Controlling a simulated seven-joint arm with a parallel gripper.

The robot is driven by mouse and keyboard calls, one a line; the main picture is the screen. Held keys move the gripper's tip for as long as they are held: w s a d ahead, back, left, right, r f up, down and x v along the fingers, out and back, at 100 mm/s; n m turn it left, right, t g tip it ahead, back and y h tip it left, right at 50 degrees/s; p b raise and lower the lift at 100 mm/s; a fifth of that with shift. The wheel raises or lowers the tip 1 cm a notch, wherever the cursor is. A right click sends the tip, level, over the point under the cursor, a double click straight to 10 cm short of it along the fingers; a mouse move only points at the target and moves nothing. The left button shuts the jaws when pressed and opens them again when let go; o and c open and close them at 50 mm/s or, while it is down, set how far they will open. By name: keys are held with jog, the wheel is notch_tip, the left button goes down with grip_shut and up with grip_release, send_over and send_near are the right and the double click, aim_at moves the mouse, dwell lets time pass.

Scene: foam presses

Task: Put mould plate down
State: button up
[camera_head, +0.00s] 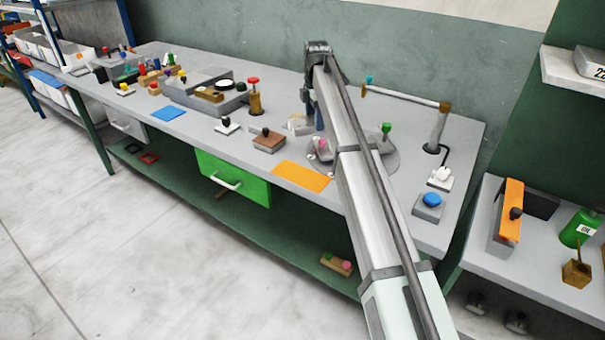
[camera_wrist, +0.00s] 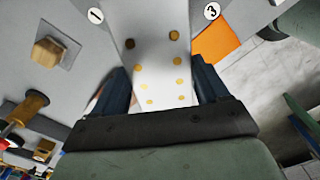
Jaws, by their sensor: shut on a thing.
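The mould plate (camera_wrist: 162,78) is a pale plate with rows of brass-coloured dots and two darker holes near its far end. In the wrist view it lies between the two dark blue fingers of my gripper (camera_wrist: 160,88), which is shut on it. In the head view my gripper (camera_head: 312,124) is low over the bench, left of the grey round table (camera_head: 382,158), and my arm hides part of both. A pale piece of the plate (camera_head: 298,125) shows beside the fingers. Whether the plate touches the surface below, I cannot tell.
An orange mat (camera_head: 302,176) lies at the bench's front edge; it also shows in the wrist view (camera_wrist: 213,42). Round labels 1 (camera_wrist: 95,15) and 3 (camera_wrist: 212,11) flank the plate. A green drawer (camera_head: 232,180) hangs below.

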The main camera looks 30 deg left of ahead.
jog(key=m, duration=0.1)
send_over(301, 175)
jog(key=w+a, duration=0.2)
jog(key=f, duration=0.1)
jog(key=s+d+f+m, duration=0.2)
jog(key=m, duration=0.8)
jog(key=shift+f, duration=4.45)
jog(key=shift+f, duration=0.15)
jog(key=o, duration=1.5)
notch_tip(301, 175, up, 12)
jog(key=shift+r, duration=0.15)
